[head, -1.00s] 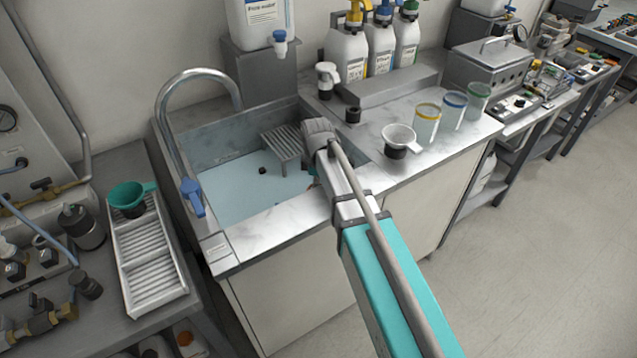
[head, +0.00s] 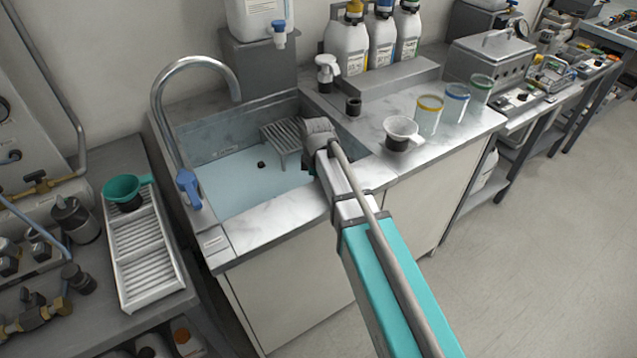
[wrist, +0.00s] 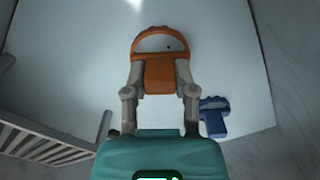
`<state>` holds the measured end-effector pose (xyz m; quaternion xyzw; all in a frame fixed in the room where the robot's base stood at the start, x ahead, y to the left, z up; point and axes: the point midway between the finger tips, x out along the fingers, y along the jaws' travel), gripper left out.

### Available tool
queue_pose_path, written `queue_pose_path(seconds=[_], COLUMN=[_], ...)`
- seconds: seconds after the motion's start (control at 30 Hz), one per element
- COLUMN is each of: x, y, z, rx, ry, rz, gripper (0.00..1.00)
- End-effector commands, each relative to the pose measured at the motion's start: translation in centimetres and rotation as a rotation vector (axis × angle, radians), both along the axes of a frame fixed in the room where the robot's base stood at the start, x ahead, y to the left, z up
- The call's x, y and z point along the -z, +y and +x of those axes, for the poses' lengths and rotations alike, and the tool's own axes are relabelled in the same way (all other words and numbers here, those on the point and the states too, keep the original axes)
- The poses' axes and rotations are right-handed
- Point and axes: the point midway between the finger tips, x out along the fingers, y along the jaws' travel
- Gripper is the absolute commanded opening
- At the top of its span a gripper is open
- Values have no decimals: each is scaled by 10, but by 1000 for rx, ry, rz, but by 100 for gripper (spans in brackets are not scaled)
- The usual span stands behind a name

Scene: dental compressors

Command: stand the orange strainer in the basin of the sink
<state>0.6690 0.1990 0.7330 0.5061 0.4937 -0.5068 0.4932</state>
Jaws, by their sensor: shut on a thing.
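The orange strainer (wrist: 160,76) shows in the wrist view between the two fingers of my gripper (wrist: 160,68), which is shut on it. Its rounded bowl end points away from the gripper, over the pale floor of the basin. I cannot tell whether it touches the floor. In the head view my arm reaches down into the right part of the sink basin (head: 235,188), and the strainer and fingertips are hidden behind the arm and basin edge.
A blue strainer-like piece (wrist: 214,117) lies in the basin right of my gripper. A grey slatted rack (head: 283,138) stands in the basin, left of my wrist. A white strainer (head: 402,131) sits on a dark holder on the counter. The basin's left part is clear.

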Motion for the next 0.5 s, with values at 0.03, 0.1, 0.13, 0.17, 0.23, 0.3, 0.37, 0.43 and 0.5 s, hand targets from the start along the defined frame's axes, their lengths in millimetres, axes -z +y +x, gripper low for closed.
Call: queue_pose_path(seconds=[0.03,0.1,0.13,0.17,0.23,0.3,0.37,0.43,0.5], x=[0,0,0,0,0,0,0,0,0], y=[0,0,0,0,0,0,0,0,0], z=[0,0,0,0,0,0,0,0,0], rx=[0,0,0,0,0,0,0,0,0], ry=[0,0,0,0,0,0,0,0,0], rz=[0,0,0,0,0,0,0,0,0], gripper=[3,3,3,3,3,49,60,73,76])
